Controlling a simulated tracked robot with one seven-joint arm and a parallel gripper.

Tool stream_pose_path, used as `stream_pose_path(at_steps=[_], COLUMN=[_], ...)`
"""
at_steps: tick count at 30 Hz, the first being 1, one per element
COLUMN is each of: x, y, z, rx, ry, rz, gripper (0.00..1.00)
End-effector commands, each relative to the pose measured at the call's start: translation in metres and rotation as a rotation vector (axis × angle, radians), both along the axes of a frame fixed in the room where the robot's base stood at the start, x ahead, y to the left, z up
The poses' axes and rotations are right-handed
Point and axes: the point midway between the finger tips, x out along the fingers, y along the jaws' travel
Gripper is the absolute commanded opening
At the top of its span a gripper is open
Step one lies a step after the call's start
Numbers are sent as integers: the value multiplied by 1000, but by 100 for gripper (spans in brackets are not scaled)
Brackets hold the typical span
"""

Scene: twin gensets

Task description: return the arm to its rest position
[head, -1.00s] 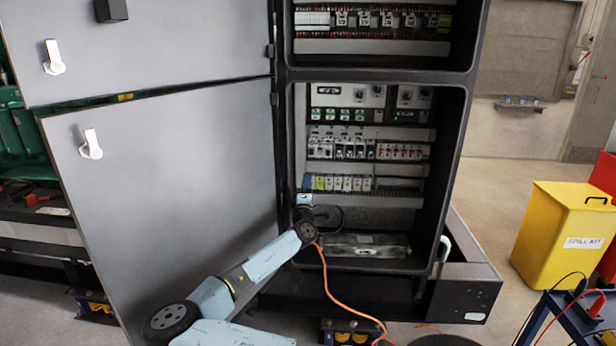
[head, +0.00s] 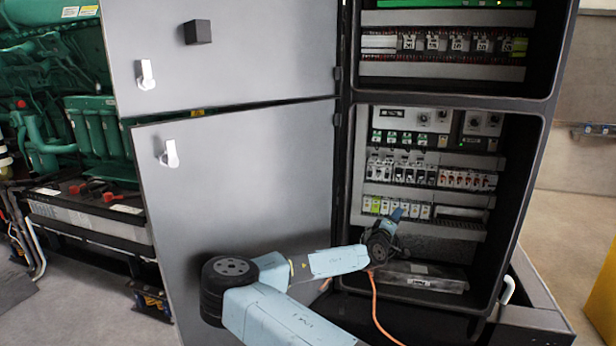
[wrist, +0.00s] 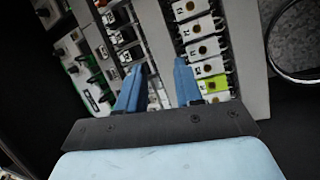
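My gripper (head: 398,214) is inside the lower opening of the control cabinet (head: 347,190), just below the row of white terminal blocks. In the wrist view my gripper (wrist: 158,68) has two blue fingers standing apart, with nothing between them. Terminal blocks (wrist: 202,48), one of them yellow-green, show beyond the fingers; I cannot tell how close they are. My arm is bent and reaches into the cabinet from the lower left, in front of the open door.
The lower cabinet door (head: 250,200) and upper door (head: 215,50) stand open at left. An orange cable (head: 376,310) hangs by my wrist, its upper end hidden. A green genset (head: 90,130) is at far left. A yellow bin (head: 603,290) is at the right edge.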

Motion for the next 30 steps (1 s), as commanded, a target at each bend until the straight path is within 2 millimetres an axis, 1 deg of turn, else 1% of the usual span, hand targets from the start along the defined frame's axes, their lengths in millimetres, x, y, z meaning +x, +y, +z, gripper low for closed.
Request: stream_pose_path(at_steps=[1, 3, 6, 12, 16, 21, 25, 30], x=[-6, -14, -26, -52, -68, -89, -104, -121], y=[-14, -30, -48, -72, -79, -79, -73, -59], z=[-3, -11, -22, -43, -55, -66, -70, -68], rx=[58, 131, 235, 442, 575, 746, 873, 1030], ry=[12, 33, 63, 118, 155, 199, 234, 279], rz=[-36, -80, -138, -240, -294, -352, -385, -414], gripper=[35, 35, 35, 35, 35, 35, 35, 35])
